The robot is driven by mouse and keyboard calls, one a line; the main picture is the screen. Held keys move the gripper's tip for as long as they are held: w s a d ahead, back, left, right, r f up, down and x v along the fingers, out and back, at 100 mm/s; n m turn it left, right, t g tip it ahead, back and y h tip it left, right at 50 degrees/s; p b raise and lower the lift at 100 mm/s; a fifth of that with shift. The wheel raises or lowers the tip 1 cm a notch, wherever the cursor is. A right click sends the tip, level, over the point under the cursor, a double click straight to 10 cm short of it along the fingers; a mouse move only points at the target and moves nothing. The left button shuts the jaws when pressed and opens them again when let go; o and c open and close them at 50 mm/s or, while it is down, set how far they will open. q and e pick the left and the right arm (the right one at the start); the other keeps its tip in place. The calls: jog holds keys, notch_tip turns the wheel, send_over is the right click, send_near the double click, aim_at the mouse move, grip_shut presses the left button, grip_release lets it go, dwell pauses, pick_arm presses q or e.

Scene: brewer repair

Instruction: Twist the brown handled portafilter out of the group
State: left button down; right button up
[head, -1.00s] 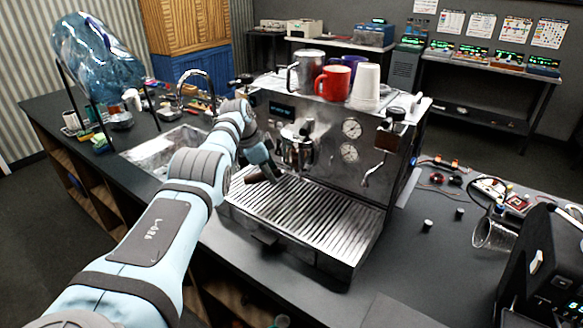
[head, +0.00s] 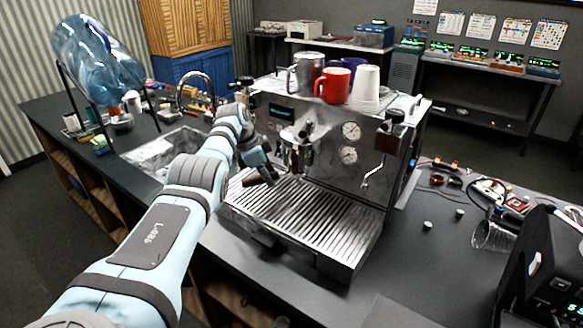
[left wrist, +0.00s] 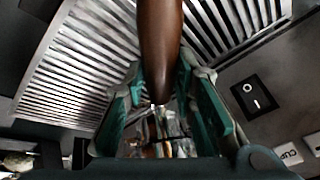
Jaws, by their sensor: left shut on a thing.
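The brown handled portafilter's handle (head: 252,181) slants out low in front of the espresso machine's group (head: 300,150), above the drip tray. My left gripper (head: 262,163) is at this handle, just left of the group. In the left wrist view the brown handle (left wrist: 158,45) runs down between the green-lined fingers of my left gripper (left wrist: 162,95), which is shut on it. The arm and fingers hide part of the portafilter, and I cannot tell how its head sits in the group. My right gripper is not in view.
The slatted drip tray (head: 305,215) lies below the handle. A steam wand (head: 372,178) hangs at the machine's right. A red mug (head: 332,84) and other cups stand on top. A sink (head: 150,150) is at the left. The counter right of the machine has loose small parts.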

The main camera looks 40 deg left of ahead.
aim_at(251, 177)
pick_arm(q)
jog(key=s+a+p, duration=0.3)
jog(key=p, duration=0.1)
jog(key=shift+s+a+r, duration=0.2)
jog(key=shift+s+r, duration=0.15)
jog(key=shift+s, duration=0.05)
jog(key=s+a, duration=0.4)
jog(key=s, duration=0.1)
jog(key=shift+s+a+f, duration=0.2)
jog(key=shift+s+a, duration=0.1)
jog(key=shift+a, duration=0.05)
